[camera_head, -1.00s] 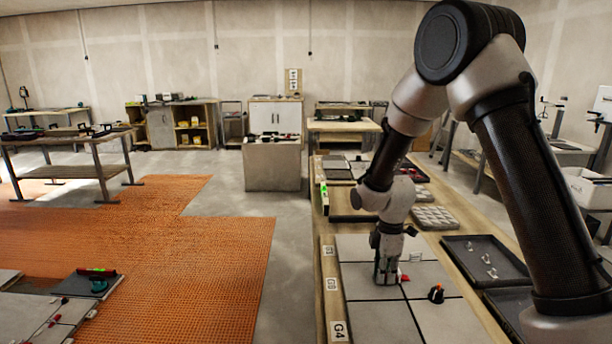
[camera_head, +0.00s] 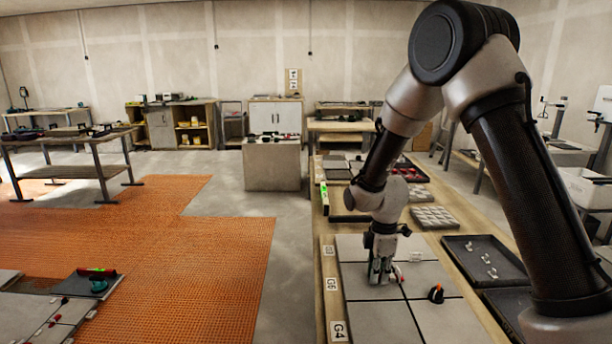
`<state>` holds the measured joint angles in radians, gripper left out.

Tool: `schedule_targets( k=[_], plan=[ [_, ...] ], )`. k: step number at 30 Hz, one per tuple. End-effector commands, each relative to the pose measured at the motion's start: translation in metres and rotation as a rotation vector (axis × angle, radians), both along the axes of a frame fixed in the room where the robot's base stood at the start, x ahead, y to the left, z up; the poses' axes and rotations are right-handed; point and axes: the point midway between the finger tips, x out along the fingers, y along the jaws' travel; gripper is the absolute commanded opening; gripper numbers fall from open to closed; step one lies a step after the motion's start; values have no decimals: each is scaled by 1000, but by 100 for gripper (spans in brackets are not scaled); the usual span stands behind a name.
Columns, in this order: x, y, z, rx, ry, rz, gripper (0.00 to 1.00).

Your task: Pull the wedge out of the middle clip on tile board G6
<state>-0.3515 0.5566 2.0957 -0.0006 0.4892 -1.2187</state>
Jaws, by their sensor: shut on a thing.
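My gripper (camera_head: 381,280) points down at the joint in the board's middle and is shut on a small red wedge (camera_head: 396,269), which shows only partly at the right of the fingers. A small pale piece, seemingly the middle clip (camera_head: 402,279), stands just right of the fingers. I cannot tell whether wedge and clip still touch. The fingers hide the rest of the wedge.
A black and orange piece (camera_head: 436,293) stands on the tiles to the right. A pale clip (camera_head: 415,257) sits farther back. A dark tray (camera_head: 462,262) holds several clear clips. A tray of pale pieces (camera_head: 435,228) lies behind the boards.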

Motion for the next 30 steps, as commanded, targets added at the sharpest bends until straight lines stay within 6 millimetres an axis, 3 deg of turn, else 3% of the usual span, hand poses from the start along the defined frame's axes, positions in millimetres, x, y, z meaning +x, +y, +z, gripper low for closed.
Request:
schedule_targets(
  k=[30],
  plan=[
    [-1,40,1,0,2,0,0]
  ],
)
